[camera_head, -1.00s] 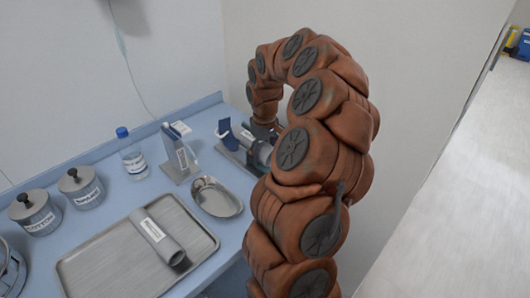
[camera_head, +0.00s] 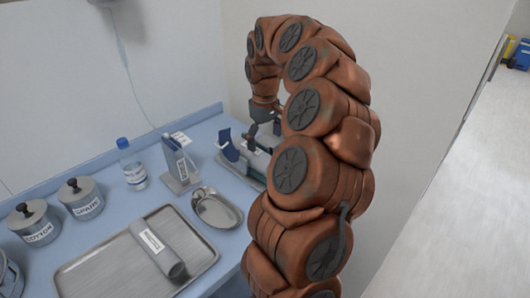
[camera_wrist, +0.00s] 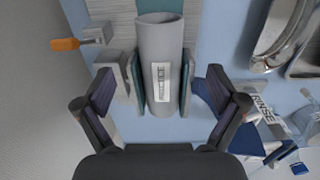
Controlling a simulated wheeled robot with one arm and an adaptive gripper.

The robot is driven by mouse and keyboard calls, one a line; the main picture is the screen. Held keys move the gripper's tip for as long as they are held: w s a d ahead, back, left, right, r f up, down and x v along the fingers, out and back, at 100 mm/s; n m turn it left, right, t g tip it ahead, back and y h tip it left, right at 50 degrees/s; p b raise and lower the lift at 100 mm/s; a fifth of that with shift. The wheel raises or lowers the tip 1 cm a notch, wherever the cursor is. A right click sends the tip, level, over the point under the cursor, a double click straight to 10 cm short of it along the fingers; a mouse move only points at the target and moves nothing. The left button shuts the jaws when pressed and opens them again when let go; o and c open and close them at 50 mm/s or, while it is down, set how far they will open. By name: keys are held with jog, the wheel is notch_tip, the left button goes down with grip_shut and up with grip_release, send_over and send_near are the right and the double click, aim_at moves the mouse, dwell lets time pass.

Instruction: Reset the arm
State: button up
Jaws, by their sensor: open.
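My gripper (camera_wrist: 159,92) is open in the wrist view, with its two dark fingers spread apart to either side of a grey labelled cylinder (camera_wrist: 161,50) and nothing between them touching it visibly. The cylinder stands between the teal-lined jaws of a grey clamp (camera_wrist: 115,72) with an orange-tipped handle. In the head view my gripper (camera_head: 264,116) hangs above the clamp (camera_head: 253,163) at the back right of the blue counter. My curved orange arm hides part of the clamp there.
A metal tray (camera_head: 85,275) holds another grey labelled cylinder (camera_head: 158,250). A kidney dish (camera_head: 216,210), an upright holder (camera_head: 180,165), a blue-capped bottle (camera_head: 132,168) and two lidded canisters (camera_head: 82,198) stand on the counter (camera_head: 110,225). The wall is close behind the clamp.

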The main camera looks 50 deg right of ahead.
jog(key=shift+r, duration=1.4)
jog(key=shift+a, duration=0.1)
